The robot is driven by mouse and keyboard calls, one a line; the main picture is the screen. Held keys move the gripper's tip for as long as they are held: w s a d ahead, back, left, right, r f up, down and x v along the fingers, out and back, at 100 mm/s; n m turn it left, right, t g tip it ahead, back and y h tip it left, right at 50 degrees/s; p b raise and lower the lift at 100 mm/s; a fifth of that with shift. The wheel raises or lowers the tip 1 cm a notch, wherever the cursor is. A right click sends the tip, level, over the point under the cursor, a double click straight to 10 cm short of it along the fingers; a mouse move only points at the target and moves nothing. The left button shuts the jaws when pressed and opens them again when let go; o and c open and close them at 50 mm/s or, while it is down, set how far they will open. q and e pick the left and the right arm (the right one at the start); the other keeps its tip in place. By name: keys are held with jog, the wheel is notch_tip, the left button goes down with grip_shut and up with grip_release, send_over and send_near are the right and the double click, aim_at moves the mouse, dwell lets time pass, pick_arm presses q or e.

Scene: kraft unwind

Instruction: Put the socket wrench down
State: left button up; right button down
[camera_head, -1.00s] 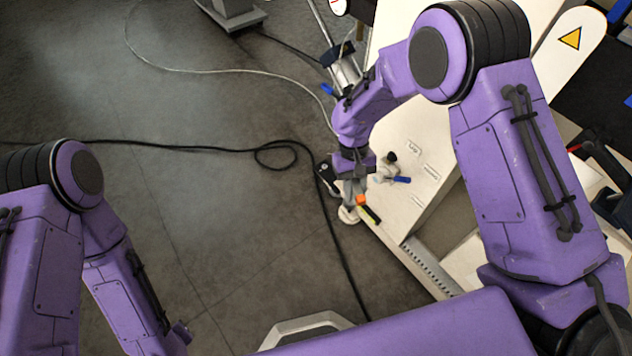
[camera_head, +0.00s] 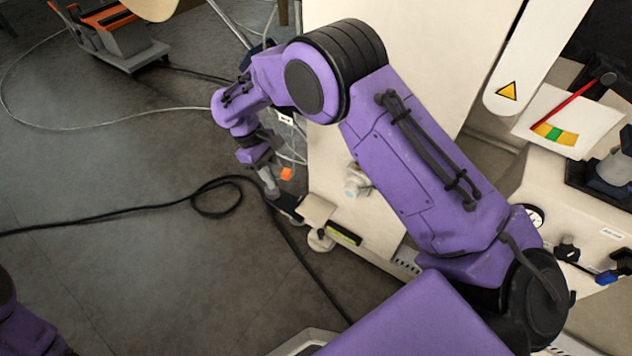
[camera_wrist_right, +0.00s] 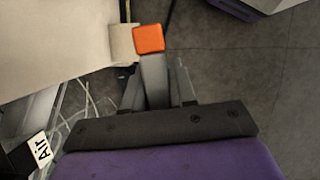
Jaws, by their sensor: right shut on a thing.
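My right gripper (camera_head: 270,188) reaches down at the left edge of the pale machine and is shut on a grey bar with an orange end (camera_head: 286,174), which I take to be the socket wrench. In the right wrist view the orange end (camera_wrist_right: 149,38) stands out past the fingers (camera_wrist_right: 170,85), beside a small beige ledge. Most of the wrench is hidden by the gripper, and I cannot tell whether it touches the ledge. My left gripper is out of view; only part of the left arm shows at the lower left.
The beige ledge (camera_head: 316,210) juts from the machine, with a dark and yellow strip (camera_head: 345,233) beside it. A pale fitting (camera_head: 356,181) sits on the machine's panel. A black cable (camera_head: 130,217) loops over the floor. An orange and grey cart (camera_head: 115,38) stands at upper left.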

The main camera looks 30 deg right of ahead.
jog(key=w+f+n+b, duration=0.2)
jog(key=w+f+b, duration=0.1)
jog(key=f+b, duration=0.15)
jog(key=shift+n+t+h, duration=0.3)
jog(key=shift+h, duration=0.2)
jog(key=s+d+f+b, duration=0.1)
jog(key=d+f+b, duration=0.2)
jog(key=d+f, duration=0.1)
jog(key=s+d+f+b, duration=0.1)
jog(key=d+f+b, duration=0.2)
jog(key=d+f, duration=0.1)
jog(key=s+d+f+b, duration=0.1)
jog(key=d+f+b, duration=0.2)
jog(key=d+f, duration=0.2)
jog(key=shift+s+d+b, duration=0.1)
jog(key=shift+s+b, duration=0.2)
jog(key=shift+f, duration=0.1)
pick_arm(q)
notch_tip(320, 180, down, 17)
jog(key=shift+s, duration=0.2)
pick_arm(e)
jog(key=c, duration=0.9)
grip_release()
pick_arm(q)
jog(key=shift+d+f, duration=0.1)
